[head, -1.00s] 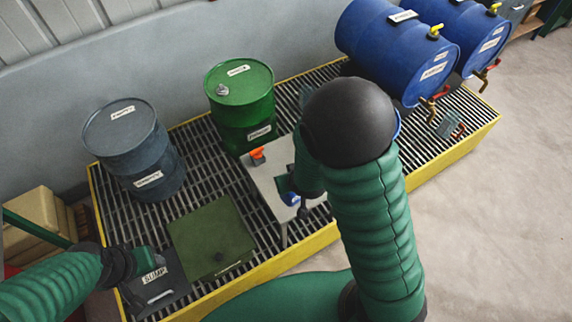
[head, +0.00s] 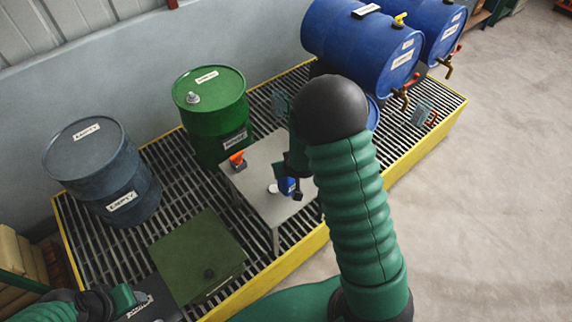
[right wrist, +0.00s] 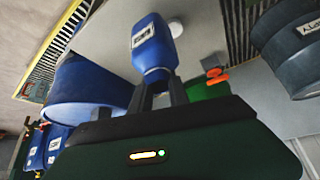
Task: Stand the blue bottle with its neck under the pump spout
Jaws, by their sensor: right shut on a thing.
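The blue bottle (head: 289,186) shows over the small grey table (head: 262,158), partly hidden by my right gripper (head: 296,184). In the right wrist view the bottle (right wrist: 154,48) has a white label, and my right gripper (right wrist: 160,92) is shut on its end nearest the camera. I cannot tell whether the bottle touches the tabletop. A white disc (head: 272,188) lies just left of the bottle and also shows in the right wrist view (right wrist: 176,28). My left gripper (head: 128,298) is low at the left, its jaws unclear. I cannot make out a pump spout.
An orange-topped item (head: 237,160) stands on the table's left side. Behind it is a green drum (head: 212,120), with a grey-blue drum (head: 105,170) farther left. Blue drums (head: 365,45) lie at the back right.

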